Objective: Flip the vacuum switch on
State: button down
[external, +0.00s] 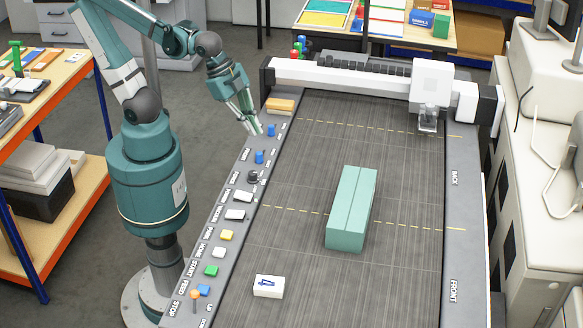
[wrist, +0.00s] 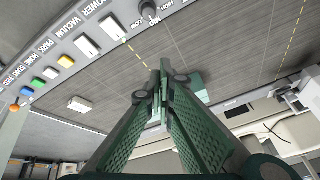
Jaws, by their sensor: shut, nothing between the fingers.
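The vacuum switch (external: 235,214) is a white rocker on the grey control strip (external: 250,165) along the left edge of the flatbed machine. In the wrist view the white vacuum rocker (wrist: 87,46) sits by the VACUUM label, between the yellow PARK button and the similar white power rocker (wrist: 113,27). I cannot tell which way it is tipped. My gripper (external: 255,128) is above the far end of the strip, well beyond the switch and apart from it. Its green fingers (wrist: 163,75) are shut and empty in the wrist view.
A dark knob (external: 253,177) and blue buttons (external: 259,156) lie between my gripper and the rockers. Yellow (external: 227,235), green (external: 211,271) and orange (external: 195,294) controls sit nearer. A teal block (external: 351,208) and a white numbered block (external: 269,286) rest on the bed.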

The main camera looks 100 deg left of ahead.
jog(key=d+f+m+g+p, duration=0.1)
jog(key=d+m+g+p, duration=0.15)
jog(key=d+m, duration=0.5)
jog(key=m+p, duration=0.2)
jog(key=m, duration=0.3)
send_over(242, 213)
jog(key=s, duration=0.3)
notch_tip(242, 213, down, 3)
jog(key=shift+w+d+r+n+g+y, duration=0.15)
jog(key=shift+r+n+g+y, duration=0.1)
jog(key=shift+g+y, duration=0.2)
jog(key=shift+f, duration=0.15)
jog(key=shift+w+f+b, duration=0.2)
jog(key=shift+w+f, duration=0.15)
jog(key=shift+f, duration=1.9)
jog(key=shift+w+f+b, duration=0.2)
jog(key=shift+w+f, duration=0.2)
jog(key=shift+f, duration=1.9)
jog(key=shift+w+f+b, duration=0.2)
jog(key=shift+w+f, duration=0.15)
jog(key=shift+f, duration=1.9)
